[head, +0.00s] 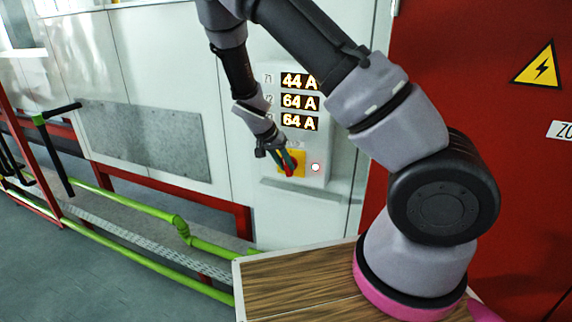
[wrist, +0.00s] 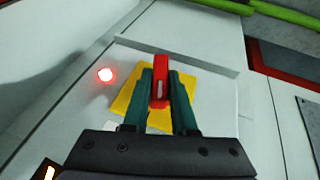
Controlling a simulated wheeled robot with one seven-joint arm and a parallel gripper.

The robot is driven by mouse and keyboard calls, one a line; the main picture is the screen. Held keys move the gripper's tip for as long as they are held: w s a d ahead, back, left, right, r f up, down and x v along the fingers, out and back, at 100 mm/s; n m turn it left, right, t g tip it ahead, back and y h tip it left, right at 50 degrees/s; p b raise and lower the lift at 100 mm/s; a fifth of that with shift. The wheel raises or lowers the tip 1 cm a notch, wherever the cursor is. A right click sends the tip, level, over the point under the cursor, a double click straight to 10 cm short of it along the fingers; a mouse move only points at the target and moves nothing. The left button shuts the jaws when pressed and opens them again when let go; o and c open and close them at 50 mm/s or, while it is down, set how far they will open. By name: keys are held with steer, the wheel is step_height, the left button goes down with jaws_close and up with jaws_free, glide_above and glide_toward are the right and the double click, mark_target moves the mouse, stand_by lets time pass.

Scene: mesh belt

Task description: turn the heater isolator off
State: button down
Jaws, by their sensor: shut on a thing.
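The heater isolator has a red handle (wrist: 160,82) on a yellow plate (wrist: 190,83). It sits at the lower part of a white panel, and the yellow plate (head: 298,158) also shows in the head view. My gripper (wrist: 160,88) has its two green fingers on either side of the red handle, shut on it. In the head view my gripper (head: 285,162) reaches down to the plate from the upper left and partly covers the handle. A lit red lamp (head: 315,167) is right of the plate; the lamp (wrist: 105,75) also shows in the wrist view.
Above the isolator, displays (head: 299,102) read 44 A, 64 A and 64 A. A red door (head: 480,90) with a yellow warning sign (head: 537,66) is at the right. Green rails (head: 130,205) run along the lower left. A wood-topped surface (head: 300,280) is in front.

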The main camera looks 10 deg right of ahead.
steer(key=shift+w+a+f+n+g+h, duration=0.1)
steer(key=shift+a+n+g+h, duration=0.1)
steer(key=shift+g+h, duration=0.3)
steer(key=shift+w+a+f+n+g+h, duration=0.1)
steer(key=shift+n+g+h, duration=0.1)
steer(key=shift+h, duration=0.5)
steer(key=n+g+h, duration=0.1)
steer(key=g+h, duration=0.1)
steer(key=h, duration=0.1)
steer(key=shift+w+f+h, duration=0.1)
steer(key=shift+f+h, duration=0.05)
steer(key=shift+h, duration=0.15)
steer(key=shift+a+f+n+g+h, duration=0.15)
steer(key=shift+n+g+h, duration=0.25)
steer(key=shift+h, duration=0.65)
steer(key=shift+f+n+g+h, duration=0.15)
steer(key=shift+n+g+h, duration=0.2)
steer(key=shift+h, duration=0.75)
steer(key=shift+a+f+n+g+h, duration=0.2)
steer(key=shift+g+h, duration=0.25)
steer(key=shift+h, duration=0.6)
steer(key=shift+d, duration=0.2)
steer(key=c, duration=0.7)
jaws_free()
steer(key=shift+a, duration=0.15)
